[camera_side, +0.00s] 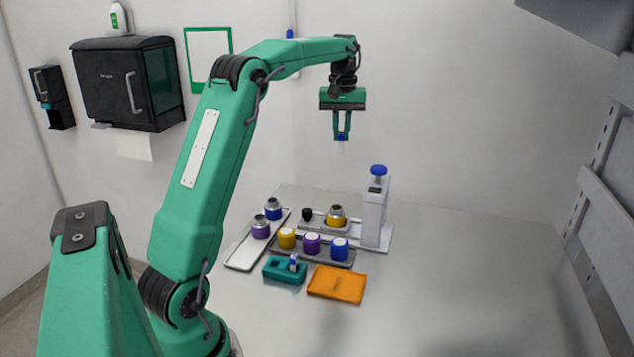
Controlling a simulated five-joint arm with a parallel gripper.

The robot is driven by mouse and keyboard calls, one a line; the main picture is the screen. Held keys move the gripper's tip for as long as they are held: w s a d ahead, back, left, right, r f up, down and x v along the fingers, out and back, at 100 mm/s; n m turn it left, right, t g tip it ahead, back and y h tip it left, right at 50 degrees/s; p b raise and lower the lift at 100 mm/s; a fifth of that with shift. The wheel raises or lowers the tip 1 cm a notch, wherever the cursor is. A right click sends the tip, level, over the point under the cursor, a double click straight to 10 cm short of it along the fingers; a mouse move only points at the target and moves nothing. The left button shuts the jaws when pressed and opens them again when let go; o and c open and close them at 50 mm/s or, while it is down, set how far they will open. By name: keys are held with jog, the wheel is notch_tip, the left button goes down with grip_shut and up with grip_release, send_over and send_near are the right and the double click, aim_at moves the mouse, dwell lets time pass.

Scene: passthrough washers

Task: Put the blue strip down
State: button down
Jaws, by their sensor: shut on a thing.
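My gripper (342,138) is high above the table, pointing down, at the upper middle of the view. It is shut on the blue strip (341,137), of which only a small blue part shows between the fingertips. A faint pale part hangs below it, too small to make out clearly. The strip is in the air, well above the dispenser and the racks. A teal holder (285,271) on the table has a small white and blue piece (293,262) standing in it. An orange tray (337,284) lies to its right and looks empty.
A grey rack (325,258) holds yellow, purple and blue bottles. A white tray (240,258) at left carries purple and blue grey-topped bottles. A white dispenser (373,215) with a blue knob stands tall behind, beside a yellow bottle (337,217). The table's right side (460,280) is clear.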

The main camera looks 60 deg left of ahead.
jog(key=s+d+m, duration=0.1)
jog(key=s+d, duration=0.4)
jog(key=d, duration=0.5)
jog(key=s+d+m, duration=0.1)
jog(key=s+d, duration=0.3)
jog(key=d, duration=0.6)
jog(key=s+d+m, duration=0.1)
jog(key=s+d, duration=0.4)
jog(key=d, duration=0.4)
notch_tip(320, 180, down, 13)
jog(key=shift+s+d, duration=0.2)
jog(key=shift+d, duration=0.1)
jog(key=shift+f, duration=0.15)
jog(key=w+a+f, duration=0.3)
jog(key=a+f, duration=0.4)
jog(key=a, duration=0.4)
jog(key=shift+w, duration=0.25)
